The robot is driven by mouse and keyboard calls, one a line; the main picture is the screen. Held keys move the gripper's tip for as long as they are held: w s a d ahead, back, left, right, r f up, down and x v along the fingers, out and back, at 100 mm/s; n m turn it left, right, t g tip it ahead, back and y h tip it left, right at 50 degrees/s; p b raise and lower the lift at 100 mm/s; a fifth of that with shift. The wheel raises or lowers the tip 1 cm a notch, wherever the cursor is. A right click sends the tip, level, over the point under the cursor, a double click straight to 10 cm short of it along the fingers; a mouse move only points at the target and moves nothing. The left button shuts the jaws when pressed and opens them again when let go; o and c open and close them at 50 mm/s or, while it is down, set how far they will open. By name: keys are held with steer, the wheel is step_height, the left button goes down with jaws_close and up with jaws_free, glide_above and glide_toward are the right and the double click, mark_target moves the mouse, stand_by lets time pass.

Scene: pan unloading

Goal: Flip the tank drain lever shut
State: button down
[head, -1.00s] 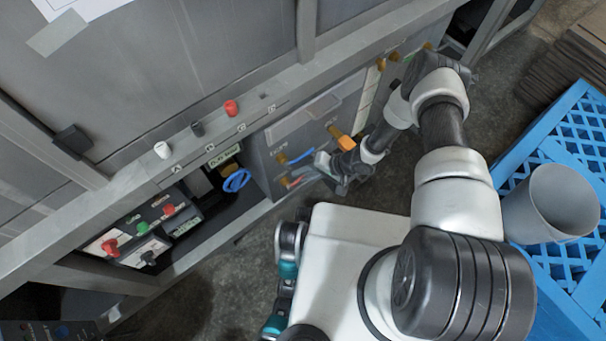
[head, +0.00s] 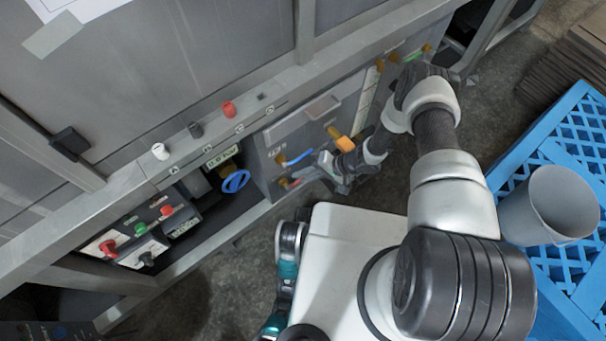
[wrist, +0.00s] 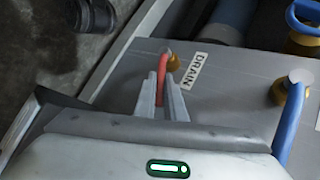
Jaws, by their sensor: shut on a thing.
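The red drain lever (wrist: 161,74) sits on a brass valve (wrist: 173,63) beside the DRAIN label (wrist: 191,70) in the wrist view. My gripper (wrist: 163,86) has its two fingers on either side of the red lever and is shut on it.
A blue lever (wrist: 291,122) on another brass valve stands right of the drain lever. An orange-handled valve (head: 345,144) is just above my gripper in the head view. A blue crate (head: 585,120) and grey bin (head: 548,205) are at the right.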

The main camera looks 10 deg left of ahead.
steer(key=c, duration=2.1)
jaws_free()
steer(key=shift+r, duration=0.1)
